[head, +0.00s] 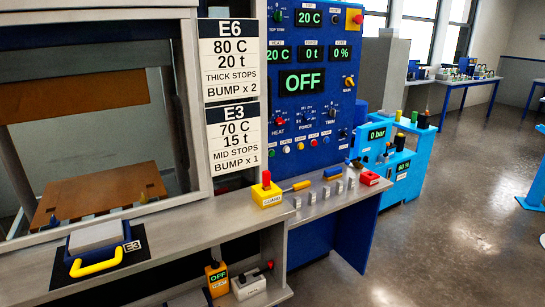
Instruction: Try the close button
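A blue control panel (297,80) stands upright right of the press opening. A row of small round push buttons sits low on it, among them a white button (286,149) and a red button (313,142). Their labels are too small to read, so I cannot tell which one is the close button. The large display (302,81) on the panel reads OFF. Neither of my grippers is in view.
A yellow box with a red-topped lever (267,190) stands on the grey ledge below the panel. Small metal blocks and handled tools lie to its right. A tray with a yellow handle (96,267) sits front left. Open floor (430,240) lies at right.

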